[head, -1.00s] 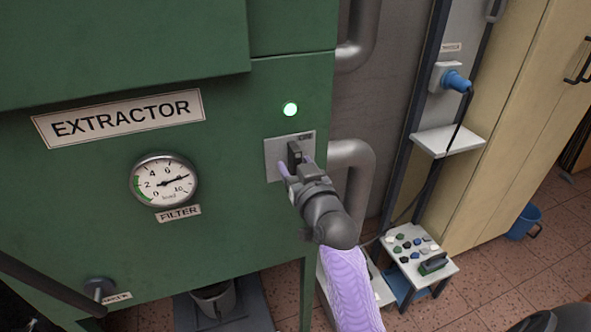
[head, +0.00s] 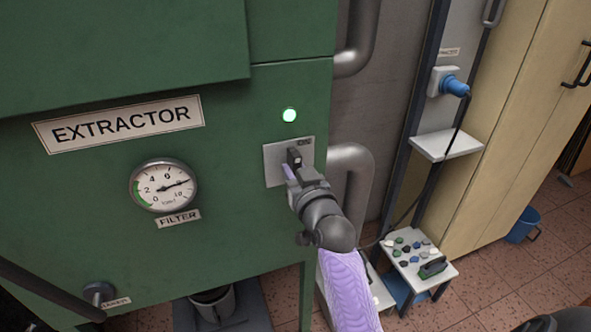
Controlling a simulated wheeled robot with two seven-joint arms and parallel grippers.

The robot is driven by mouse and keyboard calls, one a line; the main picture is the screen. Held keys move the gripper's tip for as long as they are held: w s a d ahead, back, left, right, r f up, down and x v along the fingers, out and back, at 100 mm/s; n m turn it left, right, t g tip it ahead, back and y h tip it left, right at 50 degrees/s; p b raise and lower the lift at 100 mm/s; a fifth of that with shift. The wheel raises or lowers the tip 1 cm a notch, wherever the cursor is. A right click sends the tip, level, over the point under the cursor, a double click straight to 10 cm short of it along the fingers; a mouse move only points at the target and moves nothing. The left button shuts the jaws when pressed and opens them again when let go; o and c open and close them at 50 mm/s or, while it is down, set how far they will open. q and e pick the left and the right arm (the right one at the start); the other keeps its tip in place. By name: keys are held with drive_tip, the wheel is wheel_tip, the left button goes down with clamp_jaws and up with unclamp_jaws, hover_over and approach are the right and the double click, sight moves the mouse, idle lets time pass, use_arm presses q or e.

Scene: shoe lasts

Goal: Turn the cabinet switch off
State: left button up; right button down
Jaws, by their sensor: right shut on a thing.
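The green extractor cabinet (head: 80,210) fills the left and middle of the head view. Its switch (head: 294,155) is a dark handle on a grey plate (head: 272,164) at the cabinet's right side. A lamp (head: 289,115) above the plate glows pale green-white. My right gripper (head: 292,168) is at the switch, shut on its dark handle; its fingers and wrist hide the lower part of the handle and plate. My left gripper is not in view.
A pressure gauge (head: 163,186) and a FILTER label sit left of the switch. A grey pipe (head: 352,158) bends close to my right wrist. A small table (head: 440,275) with coloured pieces and a blue bucket (head: 522,226) stand at the right.

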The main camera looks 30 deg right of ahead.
drive_tip(key=shift+r+m+p, duration=0.15)
drive_tip(key=shift+m+p, duration=0.35)
drive_tip(key=m+p, duration=0.3)
drive_tip(key=m, duration=0.1)
drive_tip(key=shift+m+p, duration=0.35)
drive_tip(key=shift+m, duration=0.25)
drive_tip(key=m+p, duration=0.1)
drive_tip(key=m, duration=0.1)
drive_tip(key=shift+m, duration=0.4)
drive_tip(key=m+p, duration=0.1)
drive_tip(key=m, duration=0.1)
drive_tip(key=shift+m, duration=0.4)
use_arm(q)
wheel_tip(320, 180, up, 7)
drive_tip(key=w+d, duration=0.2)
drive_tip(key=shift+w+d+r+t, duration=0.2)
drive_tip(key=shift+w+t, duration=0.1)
use_arm(e)
drive_tip(key=m, duration=0.5)
use_arm(q)
drive_tip(key=shift+p, duration=0.3)
use_arm(e)
drive_tip(key=shift+f+m, duration=0.2)
drive_tip(key=shift+m, duration=0.3)
drive_tip(key=c, duration=0.5)
unclamp_jaws()
